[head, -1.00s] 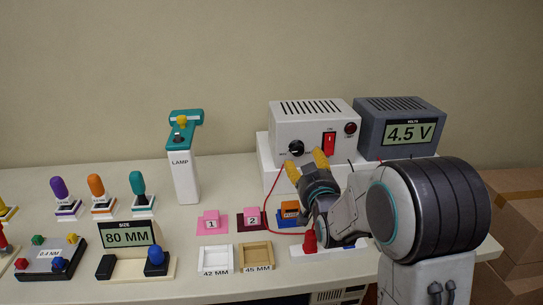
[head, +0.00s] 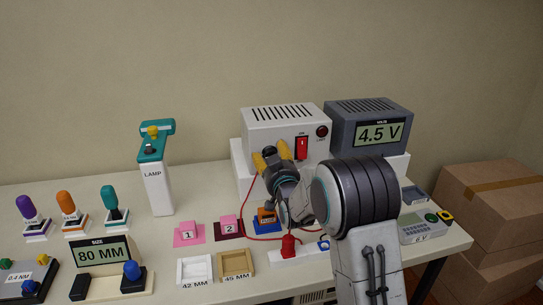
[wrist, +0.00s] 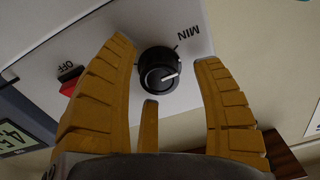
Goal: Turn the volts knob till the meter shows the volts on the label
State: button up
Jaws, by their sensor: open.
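The volts knob (wrist: 158,72) is black with a white pointer line, on the front of a white power box (head: 290,125). In the wrist view it lies between the yellow fingers of my open gripper (wrist: 165,55), with gaps on both sides. In the head view my gripper (head: 271,154) is at the box's lower left, and the knob (head: 269,149) is partly hidden by the fingers. The meter (head: 379,133) on the grey box reads 4.5 V.
A red switch (head: 302,148) is right of the knob; in the wrist view the switch (wrist: 72,84) is outside the left finger. A red wire (head: 247,205) runs below my gripper. A lamp post (head: 158,185) stands to the left. Cardboard boxes (head: 490,205) are at the right.

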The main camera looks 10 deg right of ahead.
jog(key=shift+w, duration=0.15)
jog(key=c, duration=1.2)
jog(key=shift+b, duration=0.45)
